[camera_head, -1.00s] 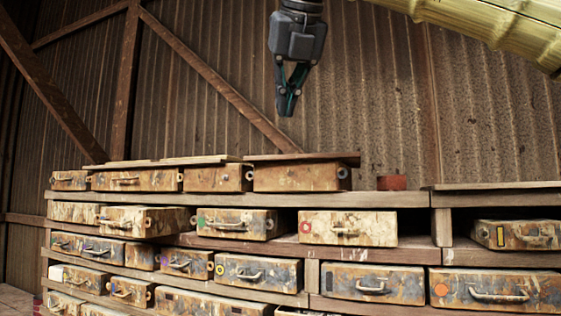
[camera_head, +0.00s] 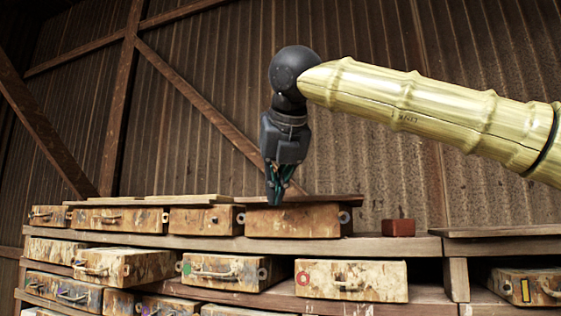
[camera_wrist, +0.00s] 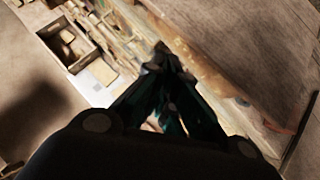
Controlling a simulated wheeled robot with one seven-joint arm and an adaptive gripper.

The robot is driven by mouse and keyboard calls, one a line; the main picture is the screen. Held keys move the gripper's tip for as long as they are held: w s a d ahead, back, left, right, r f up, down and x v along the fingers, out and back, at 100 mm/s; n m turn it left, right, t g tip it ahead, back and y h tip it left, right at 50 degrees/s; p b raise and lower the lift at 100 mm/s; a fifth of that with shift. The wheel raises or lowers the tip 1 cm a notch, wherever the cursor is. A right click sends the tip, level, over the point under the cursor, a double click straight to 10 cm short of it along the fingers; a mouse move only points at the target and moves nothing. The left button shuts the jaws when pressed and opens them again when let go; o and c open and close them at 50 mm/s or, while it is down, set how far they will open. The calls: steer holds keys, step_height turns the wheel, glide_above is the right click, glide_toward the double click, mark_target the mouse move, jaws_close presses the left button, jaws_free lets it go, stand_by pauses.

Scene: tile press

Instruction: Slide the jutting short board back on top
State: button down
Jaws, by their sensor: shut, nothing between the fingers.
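A row of rusty boxes on the top shelf carries thin boards. A short brown board (camera_head: 330,200) lies over the rightmost box (camera_head: 292,221) of that row, and its right end sticks out past the box. Lighter boards (camera_head: 150,199) lie over the boxes to the left. My gripper (camera_head: 274,198) points down with its fingers together and empty. Its tips overlap the left part of the short board in the head view; I cannot tell whether they touch it. In the wrist view the closed fingers (camera_wrist: 165,65) show above blurred shelving, with a brown surface (camera_wrist: 275,50) at right.
A small red block (camera_head: 398,228) stands on the top shelf (camera_head: 385,246) to the right. Several handled boxes, one with a red ring (camera_head: 350,280), fill the lower shelves. A corrugated wall (camera_head: 380,130) with diagonal beams stands behind.

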steer(key=shift+w+a+f+p, duration=0.1)
steer(key=shift+w+a+p, duration=0.2)
steer(key=shift+w, duration=0.4)
steer(key=shift+w+a+f+p, duration=0.1)
steer(key=shift+w+p, duration=0.35)
steer(key=shift+w, duration=0.25)
steer(key=shift+w+a+f+p, duration=0.1)
steer(key=shift+w+a+p, duration=0.2)
steer(key=shift+w, duration=0.4)
steer(key=shift+d, duration=0.1)
steer(key=shift+w, duration=0.1)
